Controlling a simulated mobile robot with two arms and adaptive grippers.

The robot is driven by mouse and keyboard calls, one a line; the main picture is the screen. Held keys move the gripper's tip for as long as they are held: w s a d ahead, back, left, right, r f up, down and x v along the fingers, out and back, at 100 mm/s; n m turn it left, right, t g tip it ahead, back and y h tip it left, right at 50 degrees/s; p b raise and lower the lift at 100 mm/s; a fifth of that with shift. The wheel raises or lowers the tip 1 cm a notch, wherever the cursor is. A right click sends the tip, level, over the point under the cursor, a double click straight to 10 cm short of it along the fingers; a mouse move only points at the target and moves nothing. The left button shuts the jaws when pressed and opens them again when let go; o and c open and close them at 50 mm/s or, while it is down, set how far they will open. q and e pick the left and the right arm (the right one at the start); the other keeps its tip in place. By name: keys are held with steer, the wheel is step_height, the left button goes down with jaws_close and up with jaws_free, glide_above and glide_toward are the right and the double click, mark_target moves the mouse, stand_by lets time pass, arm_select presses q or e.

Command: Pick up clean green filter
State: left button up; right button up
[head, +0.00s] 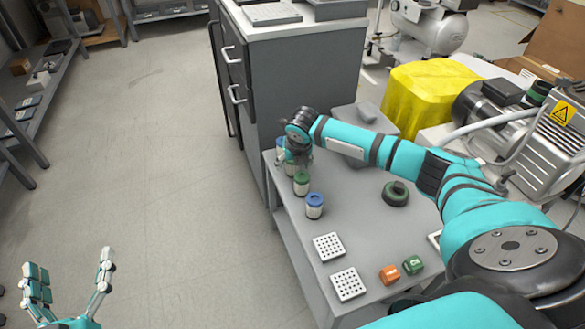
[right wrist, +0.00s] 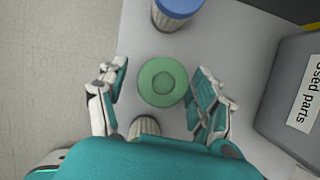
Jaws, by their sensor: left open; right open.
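A green-topped filter (right wrist: 163,82) stands upright between the spread fingers of my right gripper (right wrist: 160,90) in the right wrist view. The fingers are open on both sides of it, the right-hand one very near its rim; I cannot tell whether they touch. In the head view my right gripper (head: 297,152) hides most of this filter. Another green-topped filter (head: 302,183) stands just nearer, with a pale body. My left gripper (head: 68,280) is open and empty over the floor at lower left.
A blue-topped filter (right wrist: 178,12) stands just beyond the green one; another blue-topped filter (head: 314,204) stands nearer. A grey "Used parts" bin (right wrist: 290,100) is to the right. Two perforated white plates (head: 328,247), orange (head: 389,274) and green (head: 413,265) blocks lie on the grey table (head: 358,222).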

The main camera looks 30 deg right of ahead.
steer(key=shift+w+f, duration=0.2)
steer(key=shift+f, duration=0.25)
arm_select(q)
step_height(320, 180, up, 2)
steer(key=shift+s+d+t, duration=0.1)
steer(key=shift+s+t, duration=0.05)
steer(key=shift+t, duration=0.45)
arm_select(e)
steer(key=c, duration=1.2)
steer(key=shift+o, duration=0.2)
